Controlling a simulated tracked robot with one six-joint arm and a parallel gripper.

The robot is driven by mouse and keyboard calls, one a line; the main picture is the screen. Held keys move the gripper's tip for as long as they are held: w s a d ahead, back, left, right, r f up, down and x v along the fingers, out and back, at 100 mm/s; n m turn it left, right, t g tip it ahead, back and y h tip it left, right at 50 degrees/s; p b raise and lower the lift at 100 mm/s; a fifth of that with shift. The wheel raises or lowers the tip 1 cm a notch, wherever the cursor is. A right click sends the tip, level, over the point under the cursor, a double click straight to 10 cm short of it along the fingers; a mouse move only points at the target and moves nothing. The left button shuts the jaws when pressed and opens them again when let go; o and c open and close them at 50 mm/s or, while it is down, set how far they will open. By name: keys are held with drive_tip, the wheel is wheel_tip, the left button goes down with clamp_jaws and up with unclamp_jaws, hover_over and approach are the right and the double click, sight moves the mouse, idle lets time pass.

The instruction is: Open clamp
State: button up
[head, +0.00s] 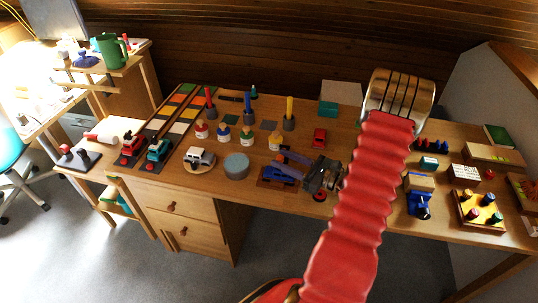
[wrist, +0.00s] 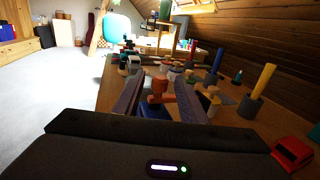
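A small clamp with a blue body (head: 275,175) sits on a brown board near the front edge of the desk. In the wrist view its orange-red handle (wrist: 161,88) stands up between my fingers, above the blue lower part (wrist: 160,110). My gripper (head: 278,163) reaches in from the right, low over the clamp. In the wrist view my gripper (wrist: 160,78) has its two fingers apart, one on each side of the handle, with gaps visible. I cannot tell whether either finger touches the clamp. The clamp's lower part is partly hidden by my gripper.
A grey-blue round block (head: 236,166) and a white toy car (head: 200,158) stand to the left. Several glue bottles and upright pegs stand behind. A red toy car (head: 319,138) is behind my gripper. A wooden tray of pegs (head: 480,210) is at right.

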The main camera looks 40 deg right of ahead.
drive_tip(key=x, duration=0.5)
drive_tip(key=shift+w+a, duration=0.1)
drive_tip(key=shift+w, duration=0.2)
drive_tip(key=shift+c, duration=0.4)
clamp_jaws()
